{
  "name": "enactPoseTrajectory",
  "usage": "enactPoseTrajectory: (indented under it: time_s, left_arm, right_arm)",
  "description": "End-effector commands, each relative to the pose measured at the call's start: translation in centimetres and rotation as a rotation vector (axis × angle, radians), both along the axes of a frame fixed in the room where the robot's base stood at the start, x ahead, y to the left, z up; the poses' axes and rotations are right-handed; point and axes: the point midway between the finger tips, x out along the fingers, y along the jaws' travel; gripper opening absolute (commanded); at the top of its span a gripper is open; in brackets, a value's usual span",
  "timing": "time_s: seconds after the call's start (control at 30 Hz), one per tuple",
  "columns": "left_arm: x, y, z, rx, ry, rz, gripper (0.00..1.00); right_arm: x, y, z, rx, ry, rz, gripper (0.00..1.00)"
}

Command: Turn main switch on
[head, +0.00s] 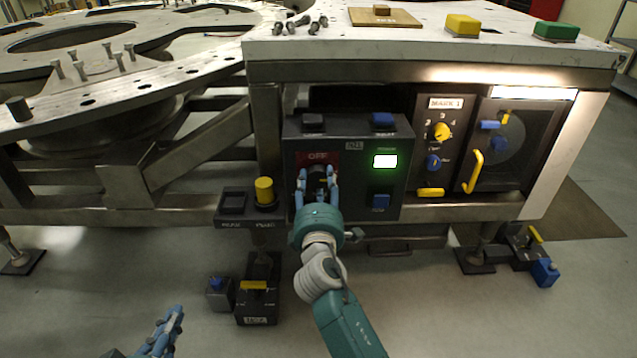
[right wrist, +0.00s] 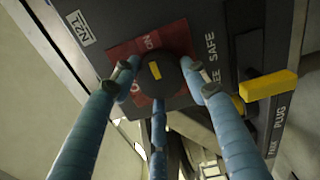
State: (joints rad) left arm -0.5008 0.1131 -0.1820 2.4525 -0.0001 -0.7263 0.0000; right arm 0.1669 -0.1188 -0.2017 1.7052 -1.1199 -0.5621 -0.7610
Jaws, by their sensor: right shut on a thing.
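The main switch is a black rotary knob with a yellow mark, on a red plate on the dark control box (head: 352,208). In the right wrist view, the knob (right wrist: 165,75) sits between the blue fingers of my right gripper (right wrist: 160,85). In the head view, my right gripper (head: 318,185) reaches up from below and its fingers close around the knob, hiding most of it.
A yellow button (head: 264,190) stands on a black ledge to the left. A MARK 1 panel (head: 441,150) is further right. The tabletop (head: 480,47) overhangs above.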

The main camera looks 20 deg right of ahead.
Motion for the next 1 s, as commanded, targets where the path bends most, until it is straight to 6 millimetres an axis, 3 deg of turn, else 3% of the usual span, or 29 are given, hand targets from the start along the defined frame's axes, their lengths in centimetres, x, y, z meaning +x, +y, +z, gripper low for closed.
enactPoseTrajectory:
  time_s: [0.03, 0.2, 0.23, 0.3, 0.77, 1.0]
  left_arm:
    - [0.0, 0.0, 0.0, 0.000, 0.000, 0.000, 0.00]
    - [0.0, 0.0, 0.0, 0.000, 0.000, 0.000, 0.00]
    - [0.0, 0.0, -0.1, 0.000, 0.000, 0.000, 0.00]
    - [0.0, 0.0, 0.0, -0.001, 0.001, 0.000, 0.00]
    - [0.0, 0.0, 0.0, 0.000, 0.001, 0.000, 0.00]
    - [0.0, 0.0, 0.0, 0.000, 0.001, 0.000, 0.00]
  right_arm:
    - [0.0, 0.8, -0.6, 0.011, 0.009, 0.015, 0.18]
    - [0.0, 0.8, -0.6, 0.010, 0.008, 0.016, 0.18]
    - [0.0, 0.8, -0.6, 0.010, 0.008, 0.016, 0.48]
    - [0.0, 0.8, -0.5, 0.010, 0.007, 0.016, 0.62]
    - [-0.3, 0.4, -0.1, 0.003, 0.001, 0.006, 0.63]
    - [-3.8, 1.5, -0.3, 0.006, 0.003, 0.009, 0.63]
